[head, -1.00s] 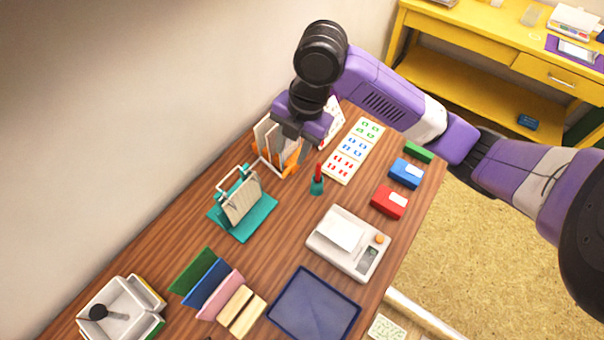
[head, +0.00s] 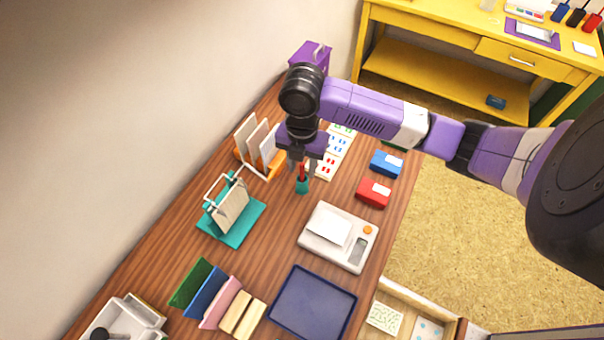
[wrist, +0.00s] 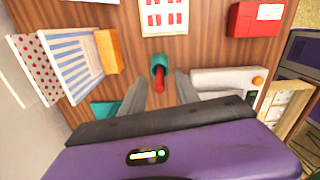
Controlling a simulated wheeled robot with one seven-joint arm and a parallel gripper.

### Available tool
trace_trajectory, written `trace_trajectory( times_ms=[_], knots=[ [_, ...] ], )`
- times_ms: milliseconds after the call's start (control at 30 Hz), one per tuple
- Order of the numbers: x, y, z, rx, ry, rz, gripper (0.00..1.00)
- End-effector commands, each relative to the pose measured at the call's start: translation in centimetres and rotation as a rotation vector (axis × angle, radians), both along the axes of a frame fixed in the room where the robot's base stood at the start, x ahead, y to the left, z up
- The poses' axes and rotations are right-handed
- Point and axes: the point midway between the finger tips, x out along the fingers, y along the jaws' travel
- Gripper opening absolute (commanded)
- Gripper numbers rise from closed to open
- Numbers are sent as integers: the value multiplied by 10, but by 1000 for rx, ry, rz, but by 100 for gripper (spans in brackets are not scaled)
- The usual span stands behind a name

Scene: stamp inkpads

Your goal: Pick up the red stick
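The red stick (head: 302,170) stands upright in a small teal holder (head: 302,187) on the wooden table. In the wrist view the red stick (wrist: 160,82) shows below the round teal holder (wrist: 158,60), between the two grey fingers. My gripper (head: 301,170) points down over it, with one finger on each side. In the wrist view my gripper (wrist: 160,88) is open, with a gap between each finger and the stick. The stick is not held.
The orange rack with cards (head: 262,165) and teal stand (head: 232,222) are left of the holder. The white scale (head: 338,237) is in front to the right. Red (head: 373,193) and blue (head: 386,164) inkpads lie right. A stamped sheet (head: 330,158) lies behind.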

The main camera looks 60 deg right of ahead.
Motion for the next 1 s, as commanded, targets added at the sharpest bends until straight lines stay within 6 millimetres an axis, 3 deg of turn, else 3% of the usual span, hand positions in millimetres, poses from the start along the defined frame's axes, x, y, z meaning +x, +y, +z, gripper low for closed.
trace_trajectory(
  times_ms=[167,367,400,800,1000],
  knots=[
    [0,0,0,0,-1,0,38],
    [0,0,0,0,-1,0,2],
    [0,0,0,0,-1,0,0],
    [0,0,1,-1,-1,0,0],
    [1,-1,15,-1,-3,0,0]
  ],
)
